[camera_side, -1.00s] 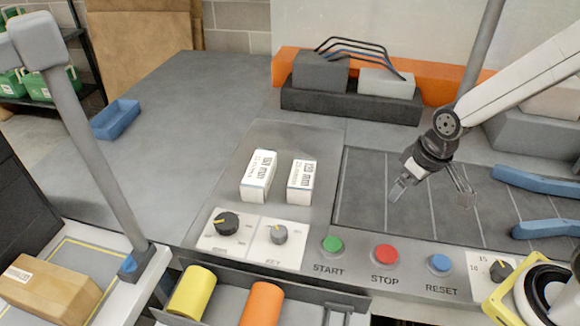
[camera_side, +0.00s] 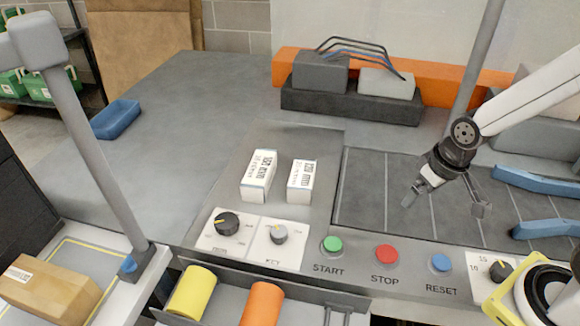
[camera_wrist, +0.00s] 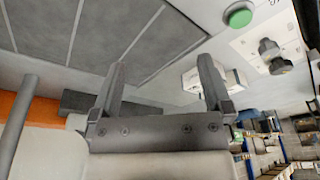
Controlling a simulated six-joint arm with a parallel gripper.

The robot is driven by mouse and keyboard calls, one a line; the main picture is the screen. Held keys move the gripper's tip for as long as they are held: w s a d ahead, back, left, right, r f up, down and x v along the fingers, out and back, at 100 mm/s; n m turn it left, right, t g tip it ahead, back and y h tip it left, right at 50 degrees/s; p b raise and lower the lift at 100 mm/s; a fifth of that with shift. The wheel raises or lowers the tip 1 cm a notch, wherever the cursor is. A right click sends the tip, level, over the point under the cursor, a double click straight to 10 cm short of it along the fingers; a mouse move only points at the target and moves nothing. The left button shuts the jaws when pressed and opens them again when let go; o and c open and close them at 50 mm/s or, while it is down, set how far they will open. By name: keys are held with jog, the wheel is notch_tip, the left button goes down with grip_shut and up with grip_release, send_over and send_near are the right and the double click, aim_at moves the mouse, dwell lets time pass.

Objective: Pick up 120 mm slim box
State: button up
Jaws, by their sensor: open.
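Two white boxes stand side by side on the grey panel. The right box (camera_side: 301,181) is slimmer, and its small label seems to read 120 mm. The left box (camera_side: 258,176) is a little larger, and its label is hard to read. My gripper (camera_side: 448,200) is open and empty above the dark lined panel, to the right of both boxes and clear of them. In the wrist view my open gripper (camera_wrist: 159,68) has white boxes partly hidden behind its right finger; I cannot tell which is which there.
Knobs and START (camera_side: 333,244), STOP (camera_side: 386,254) and RESET buttons lie in front of the boxes. A dark block with grey modules and cables (camera_side: 350,103) stands behind. Blue handles (camera_side: 538,181) lie at the right. A blue tray (camera_side: 116,119) sits at the far left.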

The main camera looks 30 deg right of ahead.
jog(key=m+g, duration=0.3)
jog(key=m, duration=0.5)
send_over(302, 173)
jog(key=f, duration=0.4)
jog(key=s+f, duration=0.1)
jog(key=f, duration=0.1)
jog(key=shift+d+f, duration=0.1)
jog(key=shift+d, duration=0.15)
jog(key=shift+w+a+f, duration=0.25)
jog(key=shift+w, duration=0.1)
jog(key=shift+f, duration=1.3)
jog(key=shift+f, duration=2.6)
